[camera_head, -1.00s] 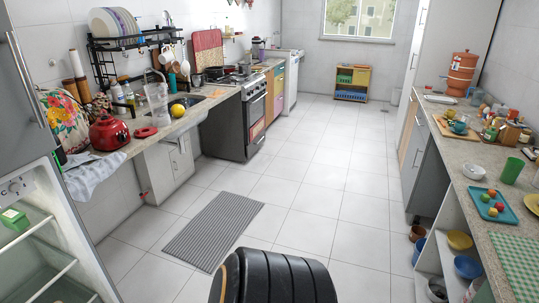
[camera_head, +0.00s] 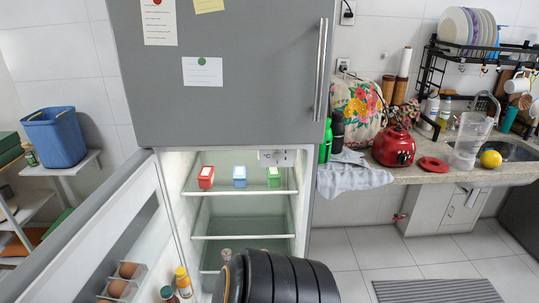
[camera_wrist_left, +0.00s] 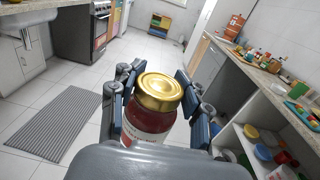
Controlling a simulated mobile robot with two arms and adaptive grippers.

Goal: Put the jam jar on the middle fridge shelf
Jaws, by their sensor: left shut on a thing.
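The jam jar (camera_wrist_left: 158,115), dark red with a gold lid, is upright between the fingers of my left gripper (camera_wrist_left: 155,92) in the left wrist view. The fingers are shut on it from both sides. In the head view the lower fridge compartment is open. Its middle shelf (camera_head: 243,236) looks empty. The upper shelf (camera_head: 240,192) holds a red, a blue and a green box. A small jar stands lower down, partly hidden by my black arm part. Neither gripper shows in the head view, and my right gripper is in no view.
The open fridge door (camera_head: 105,240) stands at the left, with eggs (camera_head: 122,280) and bottles in its racks. The grey upper door (camera_head: 225,75) is shut. The counter (camera_head: 440,172) with a red kettle (camera_head: 394,148) is at the right. A striped mat (camera_head: 437,291) lies on the floor.

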